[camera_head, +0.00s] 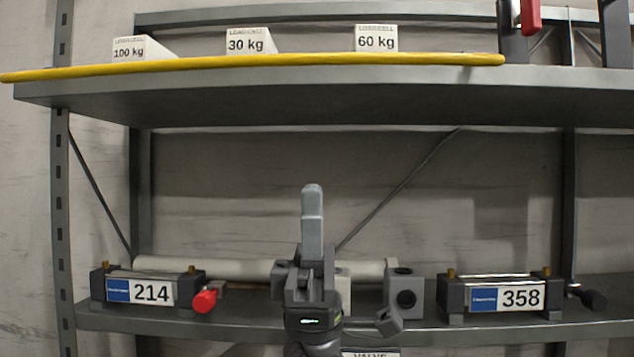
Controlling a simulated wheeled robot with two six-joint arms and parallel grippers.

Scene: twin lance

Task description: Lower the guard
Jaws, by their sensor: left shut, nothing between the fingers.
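A long yellow bar (250,65) runs along the front of the upper shelf, sloping slightly up to the right; it looks like the guard, though nothing labels it. Its right end stops near a dark post with a red part (530,16). My left gripper (312,192) is in the middle of the view, pointing up, shut and empty. Its tips appear below the upper shelf edge, apart from the yellow bar. My left gripper and wrist hide part of the lower shelf. My right gripper is not in view.
The upper shelf (330,95) holds blocks marked 100 kg (140,49), 30 kg (248,42) and 60 kg (376,40). The lower shelf (440,335) holds units marked 214 (150,291) and 358 (520,298), and a pale tube (210,266). Room between shelves is mostly clear.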

